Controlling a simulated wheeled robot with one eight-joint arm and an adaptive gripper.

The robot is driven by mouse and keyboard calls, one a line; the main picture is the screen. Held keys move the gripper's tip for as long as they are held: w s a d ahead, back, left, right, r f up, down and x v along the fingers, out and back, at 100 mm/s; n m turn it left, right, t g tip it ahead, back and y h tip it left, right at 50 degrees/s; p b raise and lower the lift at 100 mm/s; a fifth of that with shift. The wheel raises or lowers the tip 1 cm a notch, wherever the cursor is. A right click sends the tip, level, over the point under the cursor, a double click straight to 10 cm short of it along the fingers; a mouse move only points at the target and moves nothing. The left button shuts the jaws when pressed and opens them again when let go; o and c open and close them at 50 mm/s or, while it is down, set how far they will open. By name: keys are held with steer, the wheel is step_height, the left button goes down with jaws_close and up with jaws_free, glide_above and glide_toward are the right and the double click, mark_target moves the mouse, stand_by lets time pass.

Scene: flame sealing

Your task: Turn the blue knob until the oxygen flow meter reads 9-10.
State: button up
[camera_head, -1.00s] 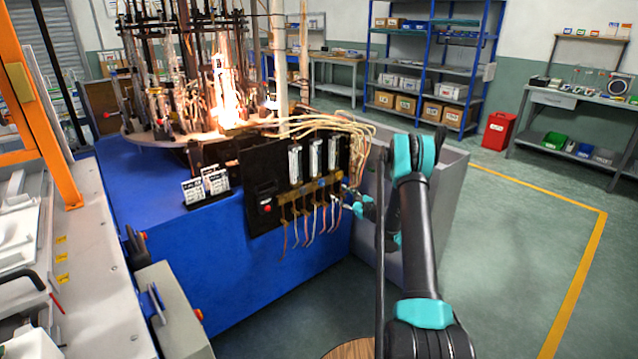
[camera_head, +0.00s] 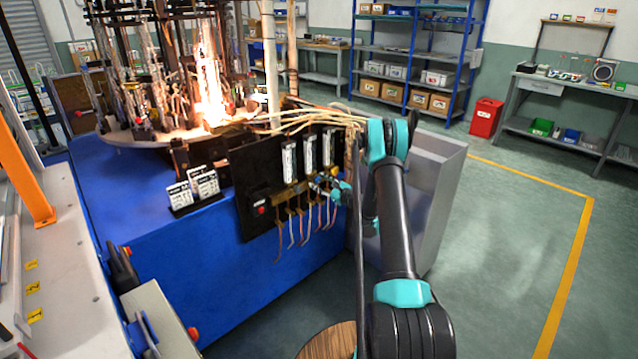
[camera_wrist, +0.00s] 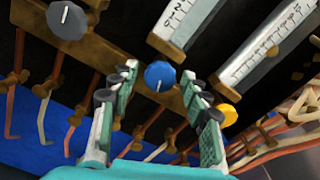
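The blue knob (camera_wrist: 159,75) has a white pointer line and sits on a brass-coloured manifold in the wrist view. My gripper (camera_wrist: 158,84) is open, with one finger on each side of the blue knob; contact is not clear. In the head view my gripper (camera_head: 324,187) is at the right part of the manifold, below the clear flow meters (camera_head: 309,152). In the wrist view the lower ends of two flow meters (camera_wrist: 181,18) show above the knob, but I cannot read a float level. The blue knob is too small to make out in the head view.
A grey knob (camera_wrist: 70,20) is to the left and a yellow knob (camera_wrist: 229,115) is to the right, close to my right finger. Hoses hang below the manifold. A flame burns on the round table (camera_head: 130,140). Floor to the right is clear.

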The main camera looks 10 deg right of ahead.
steer(key=c, duration=0.9)
steer(key=shift+n, duration=1)
steer(key=shift+c, duration=0.2)
steer(key=o, duration=1.2)
steer(key=shift+c, duration=0.2)
steer(key=v, duration=0.7)
steer(key=shift+s, duration=0.25)
steer(key=shift+d, duration=0.15)
